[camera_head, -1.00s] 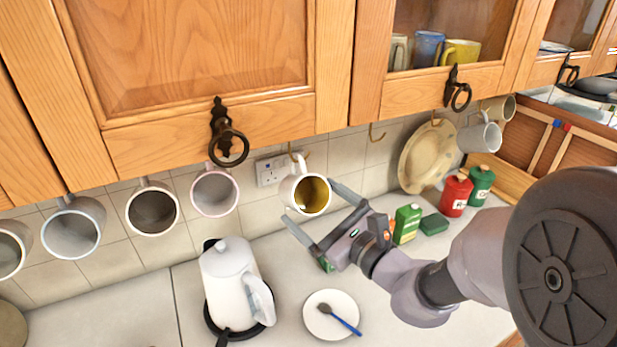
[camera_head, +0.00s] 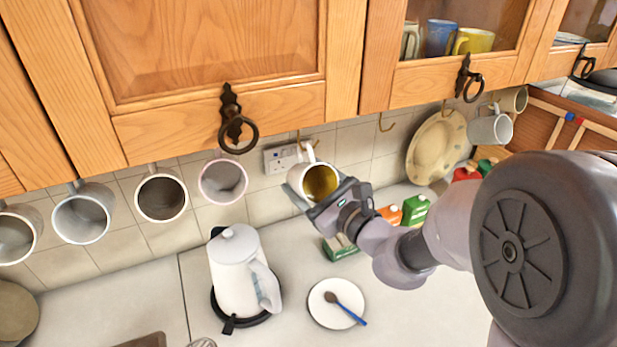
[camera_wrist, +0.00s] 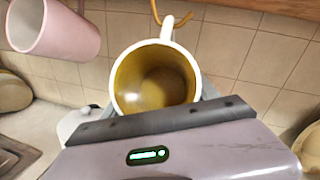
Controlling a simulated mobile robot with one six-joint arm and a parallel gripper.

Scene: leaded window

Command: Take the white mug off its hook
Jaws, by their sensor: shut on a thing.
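The white mug (camera_head: 320,181) has a mustard-yellow inside and hangs under the wooden cabinet, its open mouth facing outward. Its handle points up at a brass hook (camera_head: 299,138). In the wrist view the mug (camera_wrist: 155,80) fills the middle, with its handle just below the hook (camera_wrist: 156,12); I cannot tell whether they touch. My gripper (camera_head: 318,196) is shut on the mug from the front right. In the wrist view my gripper (camera_wrist: 155,115) covers the mug's lower part, and the fingertips are mostly hidden.
A pink mug (camera_head: 223,181) and several others hang to the left. A white kettle (camera_head: 236,270) stands below left, beside a saucer (camera_head: 325,308) with a spoon. The cabinet door's ring pull (camera_head: 236,133) hangs nearby.

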